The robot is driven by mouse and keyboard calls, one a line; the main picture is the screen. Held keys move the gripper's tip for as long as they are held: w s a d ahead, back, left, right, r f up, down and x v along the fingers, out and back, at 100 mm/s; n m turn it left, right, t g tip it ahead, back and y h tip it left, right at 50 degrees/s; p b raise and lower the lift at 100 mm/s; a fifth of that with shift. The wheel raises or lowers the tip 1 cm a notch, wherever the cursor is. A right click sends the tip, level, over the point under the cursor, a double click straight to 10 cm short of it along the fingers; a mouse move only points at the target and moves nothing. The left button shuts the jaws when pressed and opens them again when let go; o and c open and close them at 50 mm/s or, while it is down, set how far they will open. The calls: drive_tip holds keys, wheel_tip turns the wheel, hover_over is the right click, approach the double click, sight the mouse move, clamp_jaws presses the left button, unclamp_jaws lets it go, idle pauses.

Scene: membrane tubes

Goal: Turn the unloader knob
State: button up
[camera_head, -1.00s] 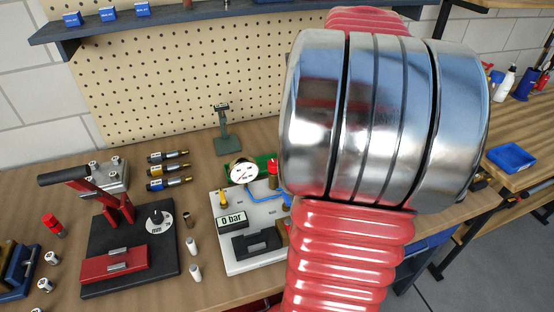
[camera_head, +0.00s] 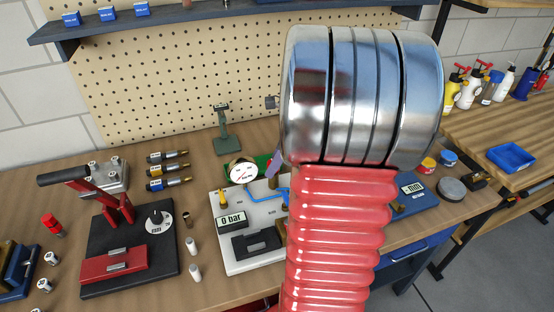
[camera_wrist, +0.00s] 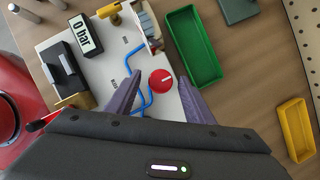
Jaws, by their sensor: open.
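The red round knob (camera_wrist: 161,82), with a white line across its face, sits on the white test panel (camera_wrist: 112,75) in the wrist view. Blue tubing runs beside it. My gripper (camera_wrist: 160,84) is open, its two purple-grey fingers on either side of the knob in the picture. I cannot tell whether they touch it or are at its height. In the head view a finger of my gripper (camera_head: 275,163) shows beside the pressure gauge (camera_head: 243,171). The knob is hidden there behind my finger and arm. The panel display (camera_head: 232,218) reads 0 bar.
A green tray (camera_wrist: 193,47) lies close beside the panel, and a yellow tray (camera_wrist: 293,128) lies farther right. A black-and-red lever press (camera_head: 115,240) stands left of the panel. Small white cylinders (camera_head: 195,272) stand between them.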

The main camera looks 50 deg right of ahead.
drive_tip(key=c, duration=1)
drive_tip(key=shift+d, duration=0.15)
drive_tip(key=shift+c, duration=0.2)
